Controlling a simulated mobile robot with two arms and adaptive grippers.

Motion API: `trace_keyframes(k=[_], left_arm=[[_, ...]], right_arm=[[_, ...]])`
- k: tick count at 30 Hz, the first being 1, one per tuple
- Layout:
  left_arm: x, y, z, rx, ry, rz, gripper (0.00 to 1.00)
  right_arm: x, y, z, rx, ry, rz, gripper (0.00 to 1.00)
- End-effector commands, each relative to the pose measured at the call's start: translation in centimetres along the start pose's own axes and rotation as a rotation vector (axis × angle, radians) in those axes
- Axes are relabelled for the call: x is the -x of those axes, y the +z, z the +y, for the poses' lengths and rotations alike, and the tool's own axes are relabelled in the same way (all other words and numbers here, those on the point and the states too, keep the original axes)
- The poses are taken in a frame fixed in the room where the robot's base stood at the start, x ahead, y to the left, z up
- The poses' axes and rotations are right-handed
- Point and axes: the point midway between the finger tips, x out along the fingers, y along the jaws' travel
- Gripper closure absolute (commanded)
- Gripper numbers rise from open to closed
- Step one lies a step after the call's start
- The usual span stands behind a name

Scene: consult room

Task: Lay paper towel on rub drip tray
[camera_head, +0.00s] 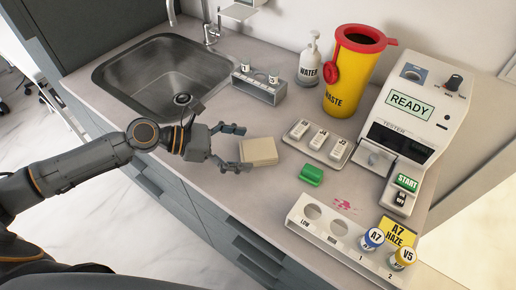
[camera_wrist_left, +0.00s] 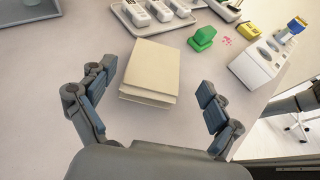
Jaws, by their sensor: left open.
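A beige folded paper towel stack (camera_head: 259,151) lies on the counter's front part. In the left wrist view the paper towel (camera_wrist_left: 152,70) lies between and ahead of the fingers. My left gripper (camera_head: 240,149) is open; its fingers reach toward the near side of the stack, one on each side. No grip on it shows. A white ledge at the top edge (camera_head: 239,11), beside the faucet, may be the rub drip tray; it is cut off by the frame. My right gripper is not in view.
A sink (camera_head: 160,75) is at the left. Red spots (camera_head: 345,204) mark the counter.

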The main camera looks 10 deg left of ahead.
Motion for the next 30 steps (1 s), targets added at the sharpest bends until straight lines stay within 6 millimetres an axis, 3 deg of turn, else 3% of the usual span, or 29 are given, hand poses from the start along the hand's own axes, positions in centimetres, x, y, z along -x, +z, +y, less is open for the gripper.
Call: trace_keyframes(k=[10, 19, 20, 26, 30], left_arm=[[-4.5, 0.2, 0.6, 0.001, -0.001, -0.002, 0.09], [-5.2, -0.1, 0.6, 0.002, 0.0, 0.001, 0.09], [-5.2, -0.1, 0.6, 0.002, 0.0, 0.001, 0.11], [-5.1, -0.1, 0.6, 0.002, 0.0, 0.0, 0.51], [-5.1, -0.1, 0.6, 0.002, 0.0, 0.0, 0.54]], right_arm=[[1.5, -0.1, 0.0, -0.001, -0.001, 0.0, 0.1], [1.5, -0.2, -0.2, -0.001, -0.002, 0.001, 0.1], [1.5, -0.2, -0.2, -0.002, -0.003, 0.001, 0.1], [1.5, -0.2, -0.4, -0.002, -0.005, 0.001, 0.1], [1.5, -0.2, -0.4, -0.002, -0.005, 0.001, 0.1]])
